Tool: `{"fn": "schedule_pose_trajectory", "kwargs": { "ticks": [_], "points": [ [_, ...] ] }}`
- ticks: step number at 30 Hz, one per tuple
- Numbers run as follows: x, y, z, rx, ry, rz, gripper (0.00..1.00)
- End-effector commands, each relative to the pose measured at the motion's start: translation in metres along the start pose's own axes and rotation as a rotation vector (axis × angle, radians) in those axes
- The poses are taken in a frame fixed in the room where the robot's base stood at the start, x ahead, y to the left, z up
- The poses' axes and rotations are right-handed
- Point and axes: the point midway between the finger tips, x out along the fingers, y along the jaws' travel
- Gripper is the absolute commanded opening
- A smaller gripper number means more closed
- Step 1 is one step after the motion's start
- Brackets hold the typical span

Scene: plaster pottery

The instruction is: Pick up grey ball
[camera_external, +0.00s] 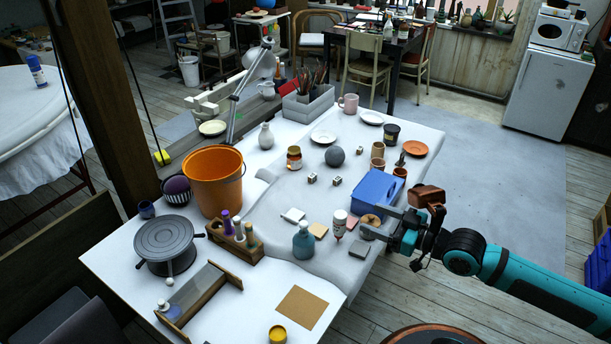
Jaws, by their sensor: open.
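The grey ball (335,156) rests on the white cloth of the table, in the middle of its far half. It is round and dark grey, with free cloth around it. My gripper (372,222) is at the right edge of the table, near the blue box, well to the front and right of the ball. Its jaws are open, and I see nothing held in them.
The blue box (376,191) stands between my gripper and the ball's side of the table. Small dice-like blocks (312,178) lie in front of the ball. An orange bucket (214,180) stands left.

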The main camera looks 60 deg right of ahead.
Motion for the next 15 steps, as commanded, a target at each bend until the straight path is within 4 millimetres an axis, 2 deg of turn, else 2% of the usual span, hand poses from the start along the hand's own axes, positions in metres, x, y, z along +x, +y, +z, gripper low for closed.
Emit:
{"fn": "schedule_pose_trajectory", "kwargs": {
  "ticks": [1, 5, 12, 15],
  "points": [
    [0.0, 0.0, 0.0, 0.0, 0.0, 0.0, 0.74],
    [0.0, 0.0, 0.0, 0.0, 0.0, 0.0, 0.99],
    [0.0008, 0.0003, -0.0006, 0.0, -0.002, 0.001, 1.0],
    [0.008, 0.0031, -0.0043, -0.005, -0.019, 0.01, 1.0]
  ]
}}
